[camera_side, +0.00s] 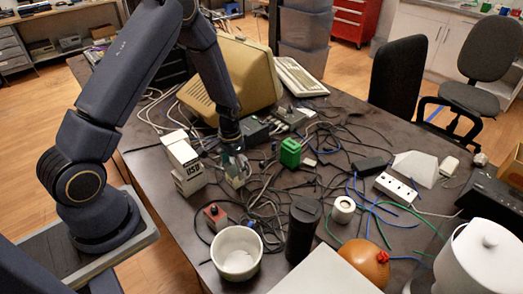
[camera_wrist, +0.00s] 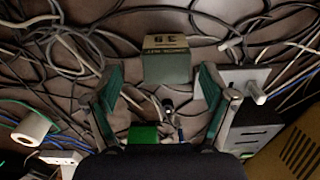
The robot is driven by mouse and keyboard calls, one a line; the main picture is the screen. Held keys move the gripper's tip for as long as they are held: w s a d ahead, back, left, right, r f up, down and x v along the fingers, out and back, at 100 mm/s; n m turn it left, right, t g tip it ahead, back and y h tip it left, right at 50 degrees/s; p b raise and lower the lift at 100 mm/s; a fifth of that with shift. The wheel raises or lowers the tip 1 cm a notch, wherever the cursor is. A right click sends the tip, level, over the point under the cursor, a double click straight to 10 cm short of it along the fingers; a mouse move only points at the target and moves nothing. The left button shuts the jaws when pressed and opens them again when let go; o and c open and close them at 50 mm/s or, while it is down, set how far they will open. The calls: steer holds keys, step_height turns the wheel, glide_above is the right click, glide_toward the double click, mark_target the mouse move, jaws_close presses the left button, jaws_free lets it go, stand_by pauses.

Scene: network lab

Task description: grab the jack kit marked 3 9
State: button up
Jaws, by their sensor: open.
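The jack kit is a small grey-green box with a tan top. In the wrist view the box (camera_wrist: 167,66) shows upside-down print that reads as 39 and a jack kit label. It stands on the cable-strewn table. My gripper (camera_wrist: 162,80) is open, with a green-padded finger on each side of the box and a visible gap on both sides. In the side view my gripper (camera_side: 234,158) points down just above the box (camera_side: 237,181), partly covering it. How far the fingertips are above it I cannot tell.
Loose cables surround the box. White boxes (camera_side: 187,165) stand to its left and a green block (camera_side: 290,152) to its right. A red-topped item (camera_side: 214,216), a white bowl (camera_side: 237,253) and a black cylinder (camera_side: 302,230) stand nearer the front. A beige monitor (camera_side: 245,72) is behind.

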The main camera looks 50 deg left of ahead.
mark_target(234, 170)
steer(key=shift+w+a+f, duration=0.15)
steer(key=shift+a+f, duration=0.05)
steer(key=shift+f, duration=1.2)
steer(key=shift+w+a+f, duration=0.1)
steer(key=shift+a+f, duration=0.05)
steer(key=shift+f, duration=1.2)
steer(key=c, duration=1.3)
